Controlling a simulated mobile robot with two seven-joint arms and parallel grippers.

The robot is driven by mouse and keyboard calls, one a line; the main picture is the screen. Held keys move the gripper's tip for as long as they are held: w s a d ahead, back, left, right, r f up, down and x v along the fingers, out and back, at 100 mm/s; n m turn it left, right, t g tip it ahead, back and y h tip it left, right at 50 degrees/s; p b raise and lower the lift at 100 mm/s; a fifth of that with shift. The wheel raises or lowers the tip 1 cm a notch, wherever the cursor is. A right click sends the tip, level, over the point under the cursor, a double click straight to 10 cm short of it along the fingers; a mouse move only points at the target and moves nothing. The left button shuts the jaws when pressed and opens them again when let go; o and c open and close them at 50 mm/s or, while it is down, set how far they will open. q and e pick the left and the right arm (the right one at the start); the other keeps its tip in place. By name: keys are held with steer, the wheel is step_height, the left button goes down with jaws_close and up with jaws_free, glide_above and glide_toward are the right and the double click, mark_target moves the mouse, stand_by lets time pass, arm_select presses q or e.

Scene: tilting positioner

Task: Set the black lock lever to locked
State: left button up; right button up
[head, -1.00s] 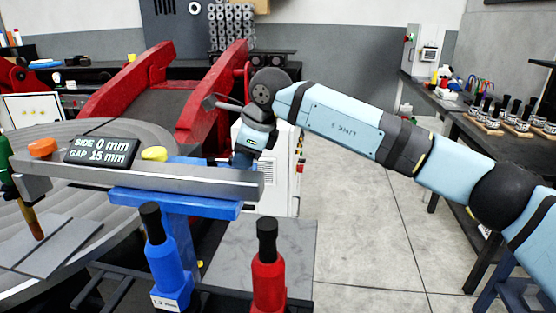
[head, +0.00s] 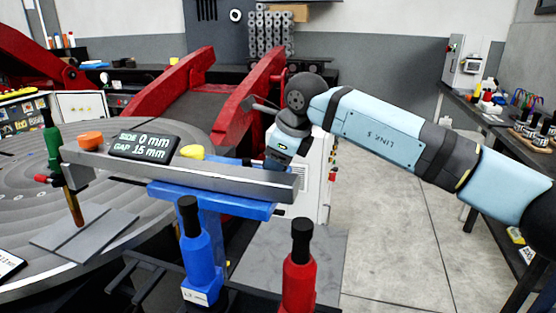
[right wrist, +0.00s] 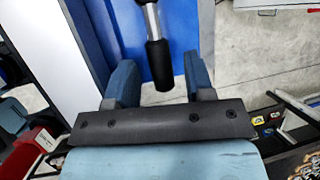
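The black lock lever (right wrist: 157,62) shows in the right wrist view as a black grip on a bright metal rod. It lies between the two blue fingers of my right gripper (right wrist: 160,68), with clear space on both sides. The fingers are apart and do not touch it. In the head view my right gripper (head: 277,160) points down behind the right end of the grey beam, and its fingertips are mostly hidden. I cannot make out the lever's grip in the head view. My left gripper is not in view.
A grey beam (head: 230,180) on a blue support carries a display (head: 143,146) reading side 0 mm, gap 15 mm. Red arms (head: 245,98) rise behind. The floor at right is clear.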

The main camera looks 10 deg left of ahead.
steer(key=shift+d+r, duration=0.15)
steer(key=shift+r, duration=0.15)
steer(key=v, duration=1.3)
steer(key=shift+b, duration=0.35)
steer(key=shift+s, duration=0.1)
